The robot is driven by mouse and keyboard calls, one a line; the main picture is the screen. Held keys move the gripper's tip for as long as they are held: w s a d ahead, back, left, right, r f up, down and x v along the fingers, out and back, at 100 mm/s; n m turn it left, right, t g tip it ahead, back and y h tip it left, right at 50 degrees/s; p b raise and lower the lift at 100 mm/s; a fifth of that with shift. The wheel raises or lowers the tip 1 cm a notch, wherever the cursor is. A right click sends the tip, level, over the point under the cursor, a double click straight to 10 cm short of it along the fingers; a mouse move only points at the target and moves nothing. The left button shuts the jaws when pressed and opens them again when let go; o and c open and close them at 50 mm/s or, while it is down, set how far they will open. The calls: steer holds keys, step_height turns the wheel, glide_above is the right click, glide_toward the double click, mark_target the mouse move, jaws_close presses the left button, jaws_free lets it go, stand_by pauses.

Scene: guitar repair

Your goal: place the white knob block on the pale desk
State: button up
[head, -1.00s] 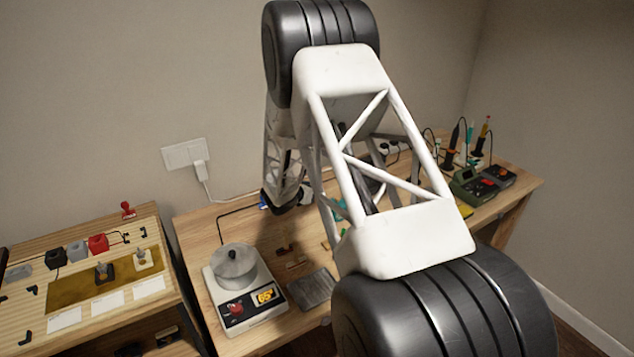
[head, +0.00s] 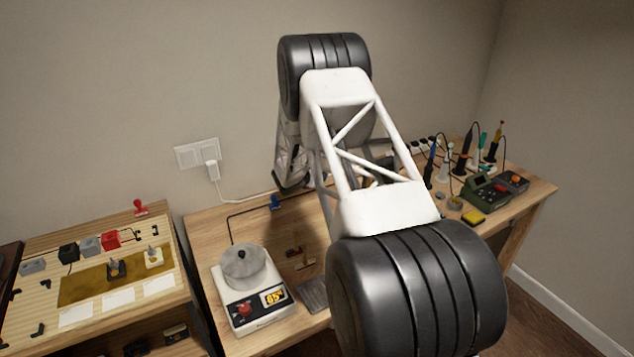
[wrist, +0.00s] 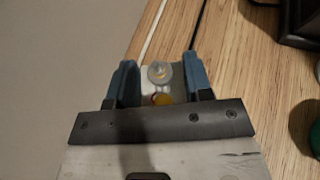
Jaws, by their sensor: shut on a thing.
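My gripper (wrist: 160,85) shows in the wrist view with its two blue fingers shut on a small pale block, which looks like the white knob block (wrist: 148,88). A clear round knob and a yellow-orange spot with a red edge show on it. Pale wood of a desk (wrist: 255,75) lies below and right of the fingers; I cannot tell the height of the block above it. In the head view my arm hides the gripper and block. The wooden desk (head: 207,228) stands behind and around my arm. I cannot tell whether the block touches anything.
A left bench (head: 40,262) holds switches and cards. A dark object (wrist: 298,22) lies right in the wrist view.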

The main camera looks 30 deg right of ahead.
steer(key=shift+w, duration=0.15)
steer(key=shift+w+d+f, duration=0.1)
steer(key=shift+w+d, duration=0.1)
steer(key=shift+w, duration=0.2)
steer(key=shift+f, duration=1.75)
steer(key=o, duration=0.9)
steer(key=shift+f, duration=0.1)
